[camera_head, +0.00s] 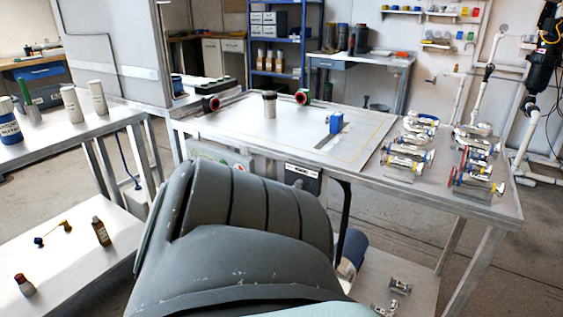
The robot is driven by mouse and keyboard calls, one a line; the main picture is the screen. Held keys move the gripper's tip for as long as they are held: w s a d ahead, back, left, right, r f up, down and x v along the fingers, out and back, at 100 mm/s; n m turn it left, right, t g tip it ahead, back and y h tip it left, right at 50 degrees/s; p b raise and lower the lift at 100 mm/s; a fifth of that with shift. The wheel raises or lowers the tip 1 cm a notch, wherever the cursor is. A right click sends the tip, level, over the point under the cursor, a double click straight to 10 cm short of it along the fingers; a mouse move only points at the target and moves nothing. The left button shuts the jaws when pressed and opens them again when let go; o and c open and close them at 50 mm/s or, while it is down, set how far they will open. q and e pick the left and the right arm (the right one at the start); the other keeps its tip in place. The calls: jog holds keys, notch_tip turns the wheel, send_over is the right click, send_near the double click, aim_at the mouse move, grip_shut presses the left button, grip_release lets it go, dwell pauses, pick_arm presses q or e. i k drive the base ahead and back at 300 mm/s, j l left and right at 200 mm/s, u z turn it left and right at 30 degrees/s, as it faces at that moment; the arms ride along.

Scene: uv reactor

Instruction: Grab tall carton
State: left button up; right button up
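I see nothing that I can clearly identify as a tall carton. Two tall white containers, one (71,104) and another (97,98), stand upright on the left table (112,120); they look round rather than box-shaped. A blue and white can (9,122) and a green-topped container (30,98) stand to their left. Neither of my grippers is in view. A large grey ribbed part, probably mine, fills the lower middle and hides the floor and part of the central table's front.
A low left table (60,265) carries a brown bottle (101,231) and a red-capped bottle (25,286). Pipes (482,100) stand at the right wall.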

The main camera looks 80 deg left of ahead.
aim_at(100, 230)
jog(key=u, duration=3.9)
